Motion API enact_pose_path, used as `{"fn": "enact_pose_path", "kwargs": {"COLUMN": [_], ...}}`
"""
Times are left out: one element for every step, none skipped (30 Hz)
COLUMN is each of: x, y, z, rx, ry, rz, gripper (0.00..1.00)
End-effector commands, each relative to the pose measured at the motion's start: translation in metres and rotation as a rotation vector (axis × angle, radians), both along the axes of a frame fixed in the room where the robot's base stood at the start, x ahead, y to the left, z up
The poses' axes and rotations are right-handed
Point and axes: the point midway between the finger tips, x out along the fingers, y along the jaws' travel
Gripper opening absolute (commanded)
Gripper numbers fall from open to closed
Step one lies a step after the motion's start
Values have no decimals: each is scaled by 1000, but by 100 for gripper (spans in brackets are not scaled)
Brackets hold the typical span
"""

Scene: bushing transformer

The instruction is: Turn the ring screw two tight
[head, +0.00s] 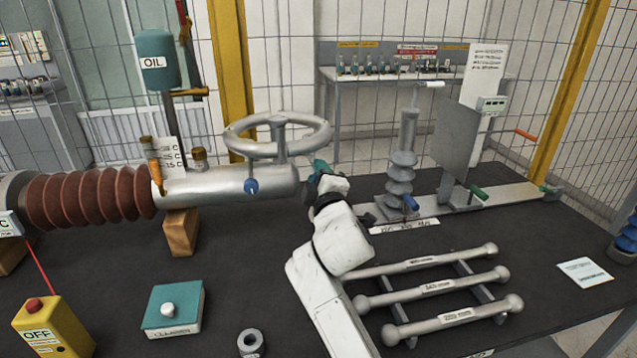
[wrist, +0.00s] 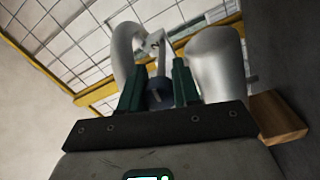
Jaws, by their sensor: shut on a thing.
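My gripper (head: 319,168) is at the right end of the grey metal tube (head: 235,185), mostly hidden by my white arm in the head view. In the wrist view its green fingers (wrist: 158,88) are shut on a dark blue screw knob (wrist: 158,99), apparently ring screw two. A pale shaft runs up from behind the knob. The knob is hidden in the head view. The grey ring (head: 245,149) sits on a post above the tube and its curve shows at the left in the wrist view (wrist: 125,55). Another blue knob (head: 251,186) is on the tube's near side.
A wooden block (head: 181,232) supports the tube, with brown ribbed insulation (head: 90,196) at its left. Silver rods (head: 430,288) lie on a rack at the right. A teal box (head: 172,310) and a yellow OFF box (head: 53,328) stand in front.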

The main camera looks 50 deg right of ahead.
Motion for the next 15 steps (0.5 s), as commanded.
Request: {"fn": "enact_pose_path", "kwargs": {"x": [0, 0, 0, 0, 0, 0, 0, 0, 0, 0, 0, 0, 0, 0, 0], "y": [0, 0, 0, 0, 0, 0, -1, -1, 0, 0, -1, -1, 0, 0, -1], "z": [-3, -3, -3, -3, -3, -4, -4, -4, -4, -4, -4, -4, -4, -4, -4], "rx": [38, 62, 93, 117, 140, 171, 195, 219, 250, 273, 298, 330, 353, 377, 408], "ry": [-26, -42, -64, -80, -95, -116, -132, -149, -170, -185, -201, -222, -238, -254, -276], "rz": [0, 0, -1, -1, -1, -1, -3, -1, -1, -1, -2, -2, -1, -1, -2], "gripper": [1, 1, 1, 1, 1, 1, 1, 1, 1, 1, 1, 1, 1, 1, 1]}}
